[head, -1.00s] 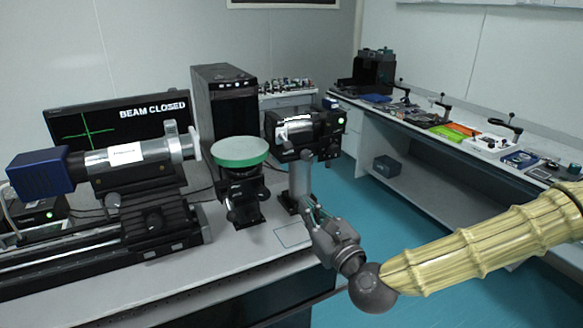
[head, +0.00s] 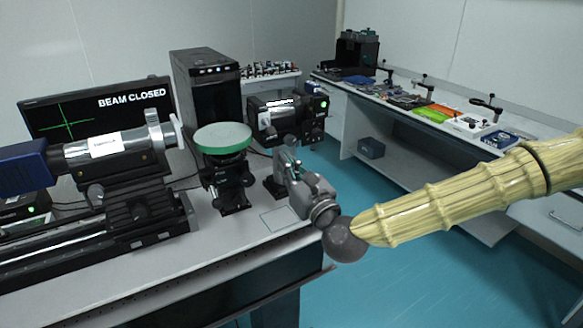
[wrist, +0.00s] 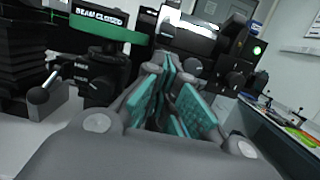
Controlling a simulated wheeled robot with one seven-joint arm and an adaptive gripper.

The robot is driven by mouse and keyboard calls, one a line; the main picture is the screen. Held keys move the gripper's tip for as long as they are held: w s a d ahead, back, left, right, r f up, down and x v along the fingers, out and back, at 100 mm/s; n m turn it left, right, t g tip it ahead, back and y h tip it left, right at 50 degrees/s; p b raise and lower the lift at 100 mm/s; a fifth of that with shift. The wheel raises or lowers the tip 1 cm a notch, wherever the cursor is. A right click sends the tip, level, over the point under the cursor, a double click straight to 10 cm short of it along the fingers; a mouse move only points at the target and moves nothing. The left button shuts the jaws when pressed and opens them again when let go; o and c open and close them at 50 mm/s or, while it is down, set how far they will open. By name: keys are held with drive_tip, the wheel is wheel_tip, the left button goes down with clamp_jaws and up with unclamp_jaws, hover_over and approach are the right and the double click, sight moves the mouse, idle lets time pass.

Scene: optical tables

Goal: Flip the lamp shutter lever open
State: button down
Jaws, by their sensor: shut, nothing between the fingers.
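The lamp (head: 262,119) is a black box with a silver top and a lit green light, on a post on the near table. It also shows at the top of the wrist view (wrist: 236,48). I cannot make out its shutter lever for certain in either view. My gripper (head: 285,153) is shut and empty, just below and in front of the lamp in the head view. It hides most of the post. In the wrist view the teal-padded fingers (wrist: 172,82) point toward the lamp's lower part; I cannot tell whether they touch it.
A green disc on a black mount (head: 222,138) stands just left of the lamp. A silver tube with a blue end (head: 105,146) lies on a rail farther left. The monitor (head: 62,117) reads "BEAM CLOSED". A side bench (head: 455,126) stands right, beyond open floor.

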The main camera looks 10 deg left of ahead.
sight(271, 131)
drive_tip(key=shift+p+x, duration=0.7)
drive_tip(key=shift+x, duration=2.3)
drive_tip(key=shift+s+r, duration=0.1)
drive_tip(key=shift+r, duration=0.05)
drive_tip(key=shift+r+p, duration=0.1)
drive_tip(key=shift+p, duration=0.35)
drive_tip(key=shift+s+g, duration=0.1)
drive_tip(key=shift+g, duration=0.3)
